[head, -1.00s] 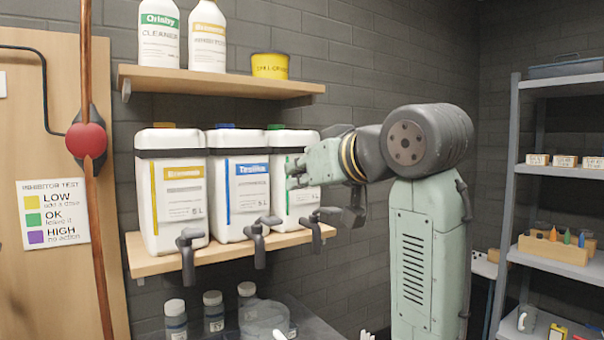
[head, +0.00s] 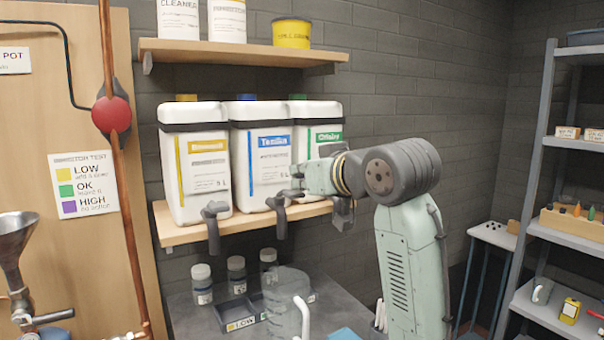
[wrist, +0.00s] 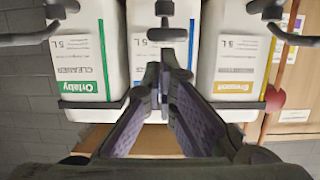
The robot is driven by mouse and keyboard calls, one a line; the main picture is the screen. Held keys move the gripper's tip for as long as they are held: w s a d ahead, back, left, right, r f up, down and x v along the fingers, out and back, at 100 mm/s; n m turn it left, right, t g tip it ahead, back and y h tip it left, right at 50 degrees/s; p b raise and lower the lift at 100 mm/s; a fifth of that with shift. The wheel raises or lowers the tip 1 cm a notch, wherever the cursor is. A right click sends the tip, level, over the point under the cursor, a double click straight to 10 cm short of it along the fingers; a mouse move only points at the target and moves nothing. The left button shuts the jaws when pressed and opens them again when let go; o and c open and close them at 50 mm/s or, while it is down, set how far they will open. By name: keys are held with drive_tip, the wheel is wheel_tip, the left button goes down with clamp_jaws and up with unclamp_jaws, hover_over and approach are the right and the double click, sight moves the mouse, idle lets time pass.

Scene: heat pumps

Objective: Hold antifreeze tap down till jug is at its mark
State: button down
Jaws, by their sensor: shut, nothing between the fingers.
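Three white jugs with taps stand on the lower shelf: yellow-labelled (head: 194,150), blue-labelled (head: 260,140) and green-labelled (head: 325,136). In the wrist view, the green one reads cleaner (wrist: 81,62); the blue label's small print is not legible. The blue-labelled container's tap (head: 281,217) hangs over the shelf edge and shows in the wrist view (wrist: 166,32). My gripper (wrist: 165,75) is shut and empty, in front of the blue-labelled container, close to its tap; contact cannot be told. A clear measuring jug (head: 285,308) stands on the bench below; its level and mark are not readable.
The shelf (head: 172,235) runs under the containers, with an upper shelf (head: 200,52) above. Small bottles (head: 236,272) and a dark tray (head: 237,312) stand beside the clear jug. A red knob on a copper pipe (head: 111,115) and a funnel (head: 14,240) are at left.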

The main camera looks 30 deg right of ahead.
sight(301, 196)
drive_tip(key=shift+f, duration=0.1)
drive_tip(key=f+t+b, duration=0.1)
drive_tip(key=b, duration=0.2)
drive_tip(key=f+t+b, duration=0.1)
drive_tip(key=t+b, duration=0.1)
drive_tip(key=b, duration=0.2)
drive_tip(key=shift+s+a+f+b, duration=0.1)
drive_tip(key=shift+s+f+b, duration=0.2)
drive_tip(key=shift+s, duration=0.05)
drive_tip(key=shift+s+f+t+b, duration=0.2)
drive_tip(key=shift+f+t+b, duration=0.1)
drive_tip(key=shift+t+b, duration=0.3)
drive_tip(key=shift+s+f+t+b, duration=0.25)
drive_tip(key=shift+f+b, duration=0.5)
drive_tip(key=shift+b, duration=0.4)
drive_tip(key=shift+r+p, duration=0.4)
drive_tip(key=shift+r, duration=0.05)
idle(4.7)
